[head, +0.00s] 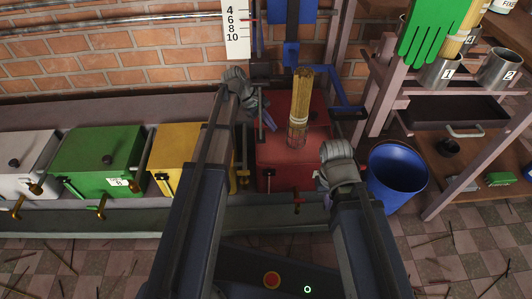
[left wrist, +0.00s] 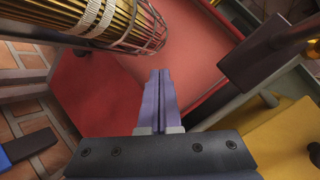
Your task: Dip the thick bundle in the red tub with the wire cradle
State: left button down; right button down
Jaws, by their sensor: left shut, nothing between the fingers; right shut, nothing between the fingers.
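The red tub (head: 262,152) stands at the right end of the bench, against the brick wall. The thick bundle (head: 303,96) of tan sticks, with a pale band around it, is upright over the tub. Its lower end is in the wire cradle (head: 297,136); I cannot tell whether that end touches any liquid. In the left wrist view the bundle (left wrist: 72,12) and cradle (left wrist: 146,32) cross the upper left. My left gripper (head: 270,122) is shut and empty, left of the cradle. My right gripper (head: 327,200) is shut and empty at the tub's front right; its tips are partly hidden.
Yellow (head: 178,150), green (head: 100,160) and white (head: 22,158) tubs stand in a row to the left. A blue bucket (head: 398,172) is at the right. A shelf holds a green glove (head: 432,30) and metal cups (head: 440,72). A numbered scale (head: 235,28) is behind.

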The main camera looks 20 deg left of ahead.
pick_arm(q)
jog(key=shift+s+d+f+m+g+y, duration=0.15)
jog(key=shift+s+f+m+y, duration=0.35)
jog(key=shift+s+m, duration=1.05)
jog(key=shift+s+d+f+m+g+y, duration=0.1)
jog(key=shift+s+d+f+m+y, duration=0.5)
jog(key=shift+s, duration=1.5)
jog(key=shift+s+a+f+m+g+y, duration=0.15)
jog(key=shift+s+m+y, duration=0.55)
jog(key=shift+s+m, duration=1.05)
